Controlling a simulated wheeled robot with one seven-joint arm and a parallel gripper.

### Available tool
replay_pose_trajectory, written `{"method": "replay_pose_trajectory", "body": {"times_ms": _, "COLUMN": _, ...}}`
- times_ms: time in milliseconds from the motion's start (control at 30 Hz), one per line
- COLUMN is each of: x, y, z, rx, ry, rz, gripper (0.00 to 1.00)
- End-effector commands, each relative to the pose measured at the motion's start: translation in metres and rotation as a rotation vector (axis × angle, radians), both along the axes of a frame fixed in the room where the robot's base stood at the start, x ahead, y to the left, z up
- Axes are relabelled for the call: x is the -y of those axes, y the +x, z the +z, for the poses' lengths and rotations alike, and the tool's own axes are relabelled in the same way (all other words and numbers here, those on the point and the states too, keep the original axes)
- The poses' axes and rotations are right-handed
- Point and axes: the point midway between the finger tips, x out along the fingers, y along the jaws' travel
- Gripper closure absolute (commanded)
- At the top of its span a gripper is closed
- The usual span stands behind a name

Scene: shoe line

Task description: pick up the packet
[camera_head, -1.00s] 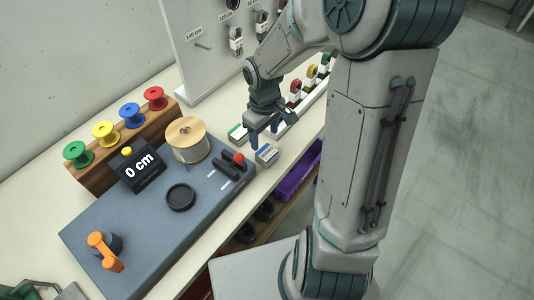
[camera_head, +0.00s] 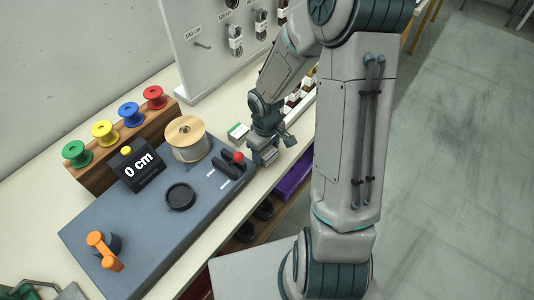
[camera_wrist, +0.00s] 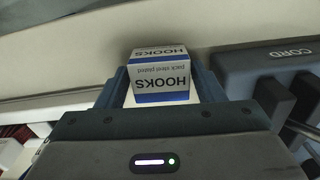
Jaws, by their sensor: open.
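The packet (camera_wrist: 160,72) is a small white box with blue bands, printed HOOKS, "pack steel plated". In the wrist view it stands between the two fingers of my gripper (camera_wrist: 163,84). The fingers are open, one on each side of it. I cannot tell whether either finger touches it.
The grey board (camera_head: 130,225) carries a red-knobbed lever (camera_head: 238,158), a wooden spool (camera_head: 187,140) and a "0 cm" display (camera_head: 140,168). A purple bin (camera_head: 294,176) sits below the bench edge.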

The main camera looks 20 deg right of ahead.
Motion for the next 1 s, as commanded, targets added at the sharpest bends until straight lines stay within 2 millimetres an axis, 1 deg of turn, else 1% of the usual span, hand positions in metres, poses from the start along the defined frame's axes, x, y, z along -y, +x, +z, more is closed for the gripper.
{"method": "replay_pose_trajectory", "body": {"times_ms": 33, "x": 0.0, "y": 0.0, "z": 0.0, "rx": 0.0, "ry": 0.0, "rz": 0.0, "gripper": 0.38}}
{"method": "replay_pose_trajectory", "body": {"times_ms": 67, "x": 0.0, "y": 0.0, "z": 0.0, "rx": 0.0, "ry": 0.0, "rz": 0.0, "gripper": 0.47}}
{"method": "replay_pose_trajectory", "body": {"times_ms": 100, "x": 0.0, "y": 0.0, "z": 0.0, "rx": 0.0, "ry": 0.0, "rz": 0.0, "gripper": 0.58}}
{"method": "replay_pose_trajectory", "body": {"times_ms": 167, "x": 0.0, "y": 0.0, "z": 0.0, "rx": 0.0, "ry": 0.0, "rz": 0.0, "gripper": 0.74}}
{"method": "replay_pose_trajectory", "body": {"times_ms": 467, "x": 0.0, "y": 0.0, "z": 0.001, "rx": 0.0, "ry": 0.0, "rz": 0.0, "gripper": 0.74}}
{"method": "replay_pose_trajectory", "body": {"times_ms": 633, "x": 0.001, "y": 0.0, "z": 0.008, "rx": 0.001, "ry": -0.002, "rz": 0.0, "gripper": 0.74}}
{"method": "replay_pose_trajectory", "body": {"times_ms": 767, "x": 0.001, "y": 0.001, "z": 0.021, "rx": 0.003, "ry": -0.001, "rz": -0.001, "gripper": 0.74}}
{"method": "replay_pose_trajectory", "body": {"times_ms": 900, "x": 0.001, "y": 0.001, "z": 0.046, "rx": 0.007, "ry": -0.002, "rz": -0.003, "gripper": 0.74}}
{"method": "replay_pose_trajectory", "body": {"times_ms": 1000, "x": 0.016, "y": -0.016, "z": 0.055, "rx": 0.002, "ry": -0.003, "rz": -0.007, "gripper": 0.74}}
